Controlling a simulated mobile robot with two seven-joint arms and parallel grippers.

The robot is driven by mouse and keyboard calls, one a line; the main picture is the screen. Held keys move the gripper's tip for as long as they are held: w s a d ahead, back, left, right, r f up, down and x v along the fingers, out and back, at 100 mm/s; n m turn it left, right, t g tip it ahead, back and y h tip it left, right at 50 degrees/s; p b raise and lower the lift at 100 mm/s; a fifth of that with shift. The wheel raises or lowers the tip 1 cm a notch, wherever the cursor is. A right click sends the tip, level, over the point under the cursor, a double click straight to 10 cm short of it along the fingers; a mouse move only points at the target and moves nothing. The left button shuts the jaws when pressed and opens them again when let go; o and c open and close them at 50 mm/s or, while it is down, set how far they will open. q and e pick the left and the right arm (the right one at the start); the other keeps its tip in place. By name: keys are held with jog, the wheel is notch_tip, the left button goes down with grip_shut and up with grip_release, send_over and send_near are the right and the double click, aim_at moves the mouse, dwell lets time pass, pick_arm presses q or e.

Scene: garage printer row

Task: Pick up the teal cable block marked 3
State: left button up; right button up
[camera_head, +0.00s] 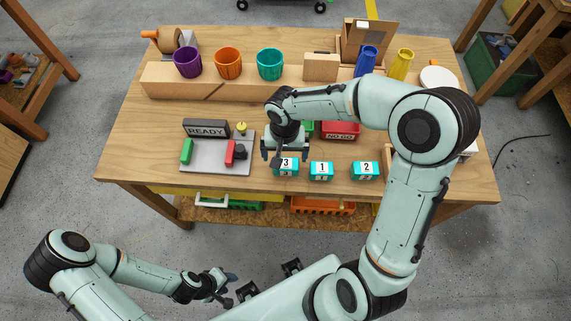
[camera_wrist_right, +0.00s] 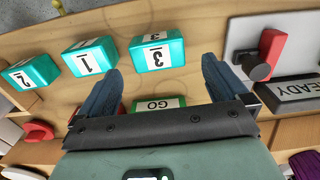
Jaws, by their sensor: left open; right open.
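The teal block marked 3 (camera_head: 287,168) stands near the table's front edge, leftmost of three teal blocks in the head view. My right gripper (camera_head: 284,156) is open and empty just above and behind it, hiding part of its back. In the right wrist view, block 3 (camera_wrist_right: 158,53) lies between the lines of the two open fingers (camera_wrist_right: 160,72), at or just beyond their tips. No contact shows; the exact height gap cannot be told. My left gripper (camera_head: 229,288) is open and empty, low in front of the table.
Blocks marked 1 (camera_head: 321,171) and 2 (camera_head: 365,171) stand to the right. A grey READY fixture (camera_head: 215,164) is on the left. A red NO GO bin (camera_head: 341,131) is behind. Cups and a wooden rail (camera_head: 225,85) line the back.

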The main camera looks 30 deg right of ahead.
aim_at(286, 163)
notch_tip(286, 163, down, 3)
jog(key=shift+w+r, duration=0.1)
jog(key=shift+r, duration=0.1)
jog(key=f, duration=0.5)
jog(key=shift+d, duration=0.25)
jog(key=shift+c, duration=0.3)
jog(key=c, duration=0.8)
